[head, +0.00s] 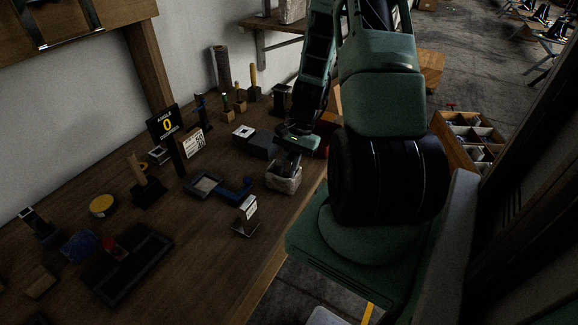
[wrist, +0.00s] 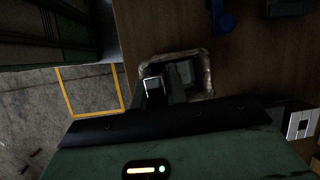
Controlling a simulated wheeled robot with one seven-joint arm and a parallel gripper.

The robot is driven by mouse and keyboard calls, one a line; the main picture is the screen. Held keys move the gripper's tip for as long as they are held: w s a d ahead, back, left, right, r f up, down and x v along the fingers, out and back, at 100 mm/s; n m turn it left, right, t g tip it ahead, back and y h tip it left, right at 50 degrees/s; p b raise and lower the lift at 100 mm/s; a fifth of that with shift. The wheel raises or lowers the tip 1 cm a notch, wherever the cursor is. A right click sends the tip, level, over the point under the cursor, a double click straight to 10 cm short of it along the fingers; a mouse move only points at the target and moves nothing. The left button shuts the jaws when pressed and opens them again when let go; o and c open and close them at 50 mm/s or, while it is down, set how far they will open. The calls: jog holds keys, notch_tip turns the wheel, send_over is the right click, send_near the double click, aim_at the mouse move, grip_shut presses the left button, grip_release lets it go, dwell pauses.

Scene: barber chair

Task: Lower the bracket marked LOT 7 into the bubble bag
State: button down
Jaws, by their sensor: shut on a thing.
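My gripper (wrist: 170,88) points down at the bag's mouth and is shut on a small metal bracket. In the wrist view the bracket (wrist: 152,84) shows a bright edge at the left of the opening; its marking cannot be read. The bubble bag (wrist: 211,72) stands open around the bracket and fingertips, with a pale crumpled rim. In the head view the bag (head: 284,182) stands upright near the bench's front edge, below my gripper (head: 288,162). How deep the bracket sits, and whether it touches the bag, I cannot tell.
Another bracket with a white label (head: 247,208) stands left of the bag at the bench edge. A blue tool (head: 235,190) lies beside the bag. A black sign (head: 166,126) and several tools stand further back. A wooden compartment box (head: 466,140) is at the right.

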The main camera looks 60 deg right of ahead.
dwell(0.3)
jog(key=c, duration=1.3)
grip_release()
jog(key=v, duration=1.7)
jog(key=shift+d+r+b, duration=0.1)
jog(key=shift+r+b, duration=0.05)
jog(key=shift+b, duration=0.15)
